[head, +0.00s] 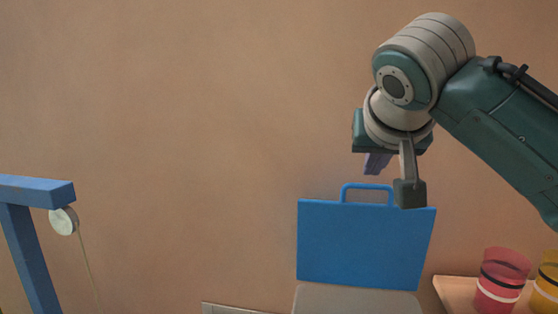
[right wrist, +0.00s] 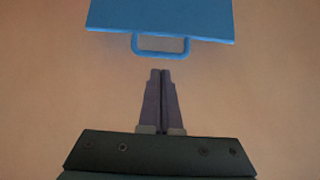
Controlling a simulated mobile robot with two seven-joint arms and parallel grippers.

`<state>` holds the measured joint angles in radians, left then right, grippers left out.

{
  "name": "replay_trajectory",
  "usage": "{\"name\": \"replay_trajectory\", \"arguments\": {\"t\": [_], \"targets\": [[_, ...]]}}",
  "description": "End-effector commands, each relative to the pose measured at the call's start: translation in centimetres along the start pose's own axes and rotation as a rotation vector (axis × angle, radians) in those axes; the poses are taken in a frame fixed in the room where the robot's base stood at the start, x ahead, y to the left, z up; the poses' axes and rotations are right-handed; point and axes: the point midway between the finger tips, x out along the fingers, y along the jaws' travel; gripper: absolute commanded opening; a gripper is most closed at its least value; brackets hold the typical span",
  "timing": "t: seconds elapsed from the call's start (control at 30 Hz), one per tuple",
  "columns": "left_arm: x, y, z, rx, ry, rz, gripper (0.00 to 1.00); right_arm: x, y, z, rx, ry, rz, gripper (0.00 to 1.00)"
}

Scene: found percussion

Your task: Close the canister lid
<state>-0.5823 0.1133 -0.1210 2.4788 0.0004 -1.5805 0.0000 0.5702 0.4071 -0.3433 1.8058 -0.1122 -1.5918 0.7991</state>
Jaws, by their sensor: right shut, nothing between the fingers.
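The canister lid (head: 366,245) is a flat blue panel with a loop handle (head: 367,188) on its top edge. It stands raised, nearly upright, above a grey canister body (head: 357,301) cut off by the bottom of the head view. My right gripper (head: 377,163) is shut and empty, above the handle in the head view. In the right wrist view the lid (right wrist: 160,16) and its handle (right wrist: 160,48) show beyond the shut fingertips (right wrist: 160,72), with a gap between in the picture. My left gripper is not in view.
A red cup (head: 501,281) with dark and white bands and a yellow cup (head: 546,285) stand on a wooden shelf (head: 455,289) at right. A blue frame (head: 38,190) with a pale disc (head: 64,220) and cord stands at left. The wall behind is bare.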

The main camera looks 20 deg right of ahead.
Motion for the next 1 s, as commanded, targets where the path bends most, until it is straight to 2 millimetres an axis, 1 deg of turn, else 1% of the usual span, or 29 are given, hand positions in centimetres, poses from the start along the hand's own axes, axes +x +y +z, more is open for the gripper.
{"name": "replay_trajectory", "arguments": {"t": [0.03, 0.2, 0.4, 0.53, 0.83, 1.0], "targets": [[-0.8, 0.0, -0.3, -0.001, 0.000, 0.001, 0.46, 0.7, 0.1, -0.3, -0.003, -0.004, 0.004, 0.00], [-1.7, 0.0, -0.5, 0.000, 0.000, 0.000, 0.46, 3.2, 0.0, -0.2, -0.002, -0.003, 0.002, 0.00], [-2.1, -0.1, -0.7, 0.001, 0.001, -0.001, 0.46, 4.8, 0.0, 0.0, -0.002, -0.001, 0.001, 0.00], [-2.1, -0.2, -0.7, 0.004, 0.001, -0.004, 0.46, 5.1, 0.0, 0.0, -0.002, 0.000, -0.001, 0.00], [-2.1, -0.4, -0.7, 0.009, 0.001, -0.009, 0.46, 5.1, 0.0, 0.1, -0.001, 0.001, -0.001, 0.00], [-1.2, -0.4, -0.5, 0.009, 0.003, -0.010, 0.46, 5.4, -0.1, 0.2, -0.001, 0.020, -0.002, 0.00]]}}
